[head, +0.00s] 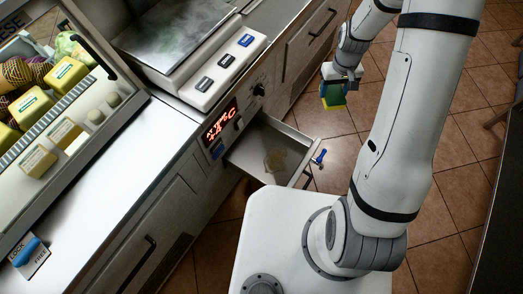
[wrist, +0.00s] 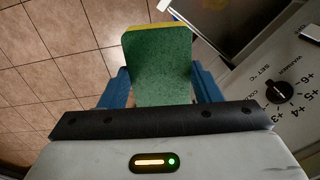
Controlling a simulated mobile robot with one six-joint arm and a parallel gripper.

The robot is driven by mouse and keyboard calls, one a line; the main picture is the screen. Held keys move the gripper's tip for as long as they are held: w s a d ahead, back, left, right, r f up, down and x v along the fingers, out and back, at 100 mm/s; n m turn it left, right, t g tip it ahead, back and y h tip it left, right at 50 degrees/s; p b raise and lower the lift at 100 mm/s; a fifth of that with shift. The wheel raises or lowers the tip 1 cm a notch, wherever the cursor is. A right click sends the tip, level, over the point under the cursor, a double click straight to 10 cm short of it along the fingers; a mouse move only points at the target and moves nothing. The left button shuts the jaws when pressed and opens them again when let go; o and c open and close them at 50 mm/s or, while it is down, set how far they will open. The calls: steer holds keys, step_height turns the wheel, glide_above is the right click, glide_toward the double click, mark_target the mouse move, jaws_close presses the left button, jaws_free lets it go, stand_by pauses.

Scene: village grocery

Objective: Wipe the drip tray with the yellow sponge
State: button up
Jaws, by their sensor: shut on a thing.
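The yellow sponge with a green side (head: 333,94) hangs from my gripper (head: 341,79) in the head view, above the floor and beyond the drip tray. In the wrist view the sponge (wrist: 157,65) shows its green face with a yellow edge at the top, and the blue fingers of my gripper (wrist: 160,88) close on it from both sides. The drip tray (head: 238,152) is a pulled-out metal drawer below the temperature display. A brownish stain lies on its floor. The sponge is apart from the tray. A blue piece sits at the tray's front edge.
A cheese display case (head: 60,100) stands at the left on the counter (head: 120,150). A switch panel (head: 225,72) and a red temperature display (head: 220,120) are above the tray. A dial (wrist: 279,91) shows at the right in the wrist view. Open tiled floor lies right of the counter.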

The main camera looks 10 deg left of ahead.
steer(key=s+a+f+n+b, duration=0.5)
steer(key=a+f+n+b, duration=0.7)
steer(key=f+n+b, duration=0.15)
steer(key=n+b, duration=1.4)
glide_toward(263, 161)
steer(key=shift+f+b, duration=1.75)
steer(key=shift+b, duration=0.6)
steer(key=shift+f+b, duration=0.7)
steer(key=shift+f, duration=0.35)
steer(key=shift+d+r, duration=0.1)
